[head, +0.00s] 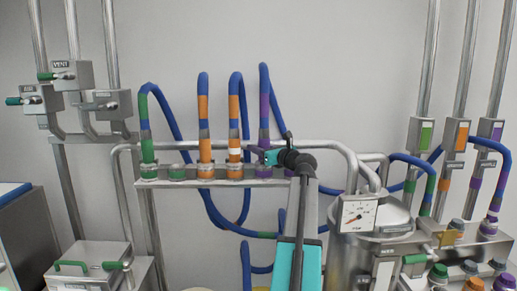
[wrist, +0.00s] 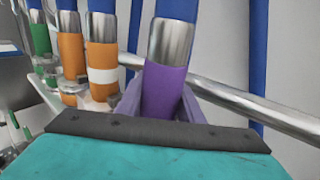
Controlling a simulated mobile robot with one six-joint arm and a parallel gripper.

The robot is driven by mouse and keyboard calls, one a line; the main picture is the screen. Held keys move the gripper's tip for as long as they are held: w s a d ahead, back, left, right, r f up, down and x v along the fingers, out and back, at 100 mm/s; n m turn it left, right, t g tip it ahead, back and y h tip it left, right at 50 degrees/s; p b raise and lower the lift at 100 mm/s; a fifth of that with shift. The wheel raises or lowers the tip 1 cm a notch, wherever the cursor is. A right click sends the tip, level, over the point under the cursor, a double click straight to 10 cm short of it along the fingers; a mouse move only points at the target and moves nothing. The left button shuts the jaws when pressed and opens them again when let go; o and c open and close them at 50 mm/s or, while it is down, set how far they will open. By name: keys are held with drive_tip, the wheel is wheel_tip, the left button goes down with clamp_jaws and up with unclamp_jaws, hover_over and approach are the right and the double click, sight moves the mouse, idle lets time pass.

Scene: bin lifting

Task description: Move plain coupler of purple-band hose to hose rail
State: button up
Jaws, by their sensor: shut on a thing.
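The purple-band hose (head: 264,85) rises at the right end of the hose rail (head: 200,183) and loops down behind it. Its plain purple coupler (wrist: 163,90), below a silver sleeve, shows no white band in the wrist view. My gripper (head: 269,157) is shut on this coupler at the rail's right end. A paler purple holder (wrist: 190,106) flanks the coupler's lower part in the wrist view. My teal gripper body hides the coupler's bottom, so I cannot tell whether it is fully seated.
A steel vessel with a gauge (head: 358,216) stands right. A pipe runs behind the rail.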

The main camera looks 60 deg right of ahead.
drive_tip(key=o, duration=1.4)
drive_tip(key=shift+c, duration=0.2)
drive_tip(key=shift+f, duration=0.1)
drive_tip(key=shift+s, duration=0.1)
drive_tip(key=b+v, duration=0.4)
drive_tip(key=v, duration=0.9)
drive_tip(key=shift+s+a, duration=0.25)
drive_tip(key=shift+s, duration=0.05)
